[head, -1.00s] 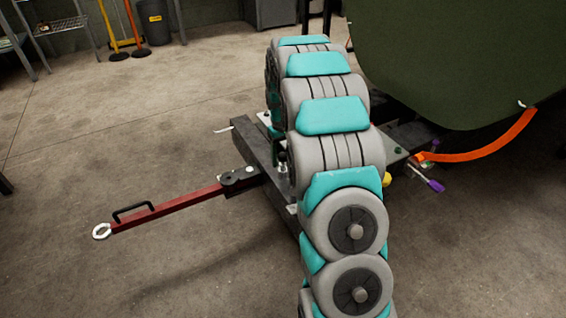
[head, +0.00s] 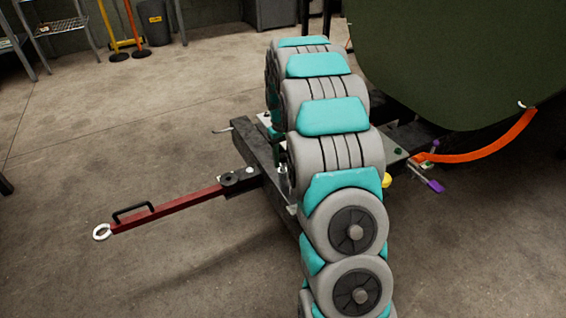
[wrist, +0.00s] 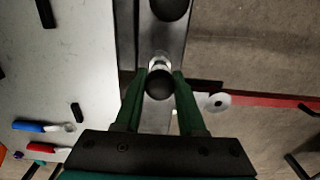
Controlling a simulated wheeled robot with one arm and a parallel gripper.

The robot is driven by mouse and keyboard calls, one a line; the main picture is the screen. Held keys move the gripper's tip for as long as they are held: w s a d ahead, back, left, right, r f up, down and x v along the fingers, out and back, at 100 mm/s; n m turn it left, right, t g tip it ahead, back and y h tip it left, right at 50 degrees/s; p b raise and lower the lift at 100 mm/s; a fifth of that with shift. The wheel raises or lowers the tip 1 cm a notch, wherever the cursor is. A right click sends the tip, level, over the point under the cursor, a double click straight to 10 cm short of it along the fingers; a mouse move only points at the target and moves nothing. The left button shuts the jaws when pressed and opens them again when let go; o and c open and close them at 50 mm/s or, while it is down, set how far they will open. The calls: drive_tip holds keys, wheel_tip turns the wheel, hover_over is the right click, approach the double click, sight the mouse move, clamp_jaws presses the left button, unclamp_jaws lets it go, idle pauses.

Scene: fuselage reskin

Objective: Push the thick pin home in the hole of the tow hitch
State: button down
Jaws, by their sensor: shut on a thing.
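My gripper (wrist: 162,76) has its green fingers shut around a pin with a round black head (wrist: 159,86) and a bright metal part. I take this as the thick pin. It is over the dark beam of the hitch (wrist: 178,50) in the wrist view; its lower end and the hole are hidden, so I cannot tell how deep it sits. In the head view my arm covers most of the gripper; a bit of bright metal (head: 283,180) shows beside the arm, above the dark hitch beam (head: 250,145).
A red tow bar (head: 170,208) with a white ring end reaches left from the hitch. A green fuselage panel (head: 460,60) and an orange strap (head: 495,142) are at right. Blue (wrist: 28,126) and red (wrist: 30,147) handled tools lie on the pale surface. Open floor lies left.

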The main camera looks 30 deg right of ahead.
drive_tip(key=shift+r+p, duration=0.9)
drive_tip(key=shift+r, duration=1.95)
drive_tip(key=shift+r+p, duration=0.6)
drive_tip(key=shift+r, duration=0.85)
